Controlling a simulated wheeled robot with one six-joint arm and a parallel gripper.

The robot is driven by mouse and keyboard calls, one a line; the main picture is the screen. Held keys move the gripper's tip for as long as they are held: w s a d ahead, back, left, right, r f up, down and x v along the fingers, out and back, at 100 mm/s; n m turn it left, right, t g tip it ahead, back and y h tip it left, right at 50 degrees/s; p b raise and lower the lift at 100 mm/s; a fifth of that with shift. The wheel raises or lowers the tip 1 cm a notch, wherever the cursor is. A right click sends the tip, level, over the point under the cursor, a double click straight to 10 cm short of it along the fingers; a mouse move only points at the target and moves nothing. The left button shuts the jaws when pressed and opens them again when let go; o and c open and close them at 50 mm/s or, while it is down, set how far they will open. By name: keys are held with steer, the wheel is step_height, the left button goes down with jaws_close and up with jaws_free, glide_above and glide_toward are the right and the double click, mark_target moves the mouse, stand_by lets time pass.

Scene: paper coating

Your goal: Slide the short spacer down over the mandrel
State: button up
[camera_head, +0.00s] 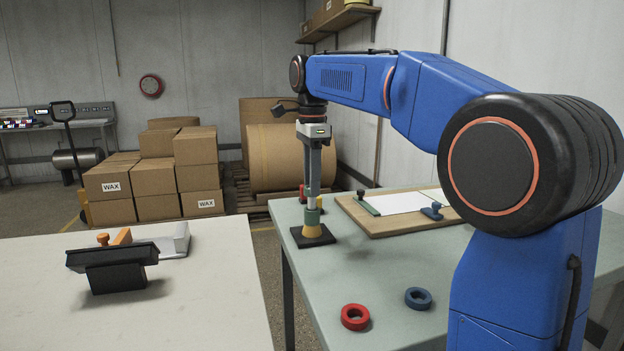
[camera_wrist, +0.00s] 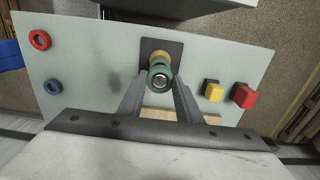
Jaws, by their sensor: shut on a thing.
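The mandrel stands upright on a black square base (camera_head: 312,238) near the left edge of the green table; the base also shows in the wrist view (camera_wrist: 174,46). A yellow-orange collar (camera_head: 312,230) sits at its foot. A green spacer (camera_head: 312,216) is just above the collar, in line with it. My gripper (camera_head: 313,203) points straight down and is shut on the green spacer. In the wrist view, my fingertips (camera_wrist: 160,80) are at either side of the green piece, and a pale round tip shows in its middle. The fingers hide part of the mandrel.
A red ring (camera_head: 355,317) and a blue ring (camera_head: 418,298) lie on the front of the table. A wooden board (camera_head: 455,213) with paper lies to the right. Yellow (camera_wrist: 213,91) and red (camera_wrist: 244,96) blocks stand beyond the mandrel. A pale bench (camera_head: 215,310) is at left.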

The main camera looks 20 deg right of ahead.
steer(key=shift+f, duration=0.1)
steer(key=o, duration=1.1)
step_height(320, 180, up, 12)
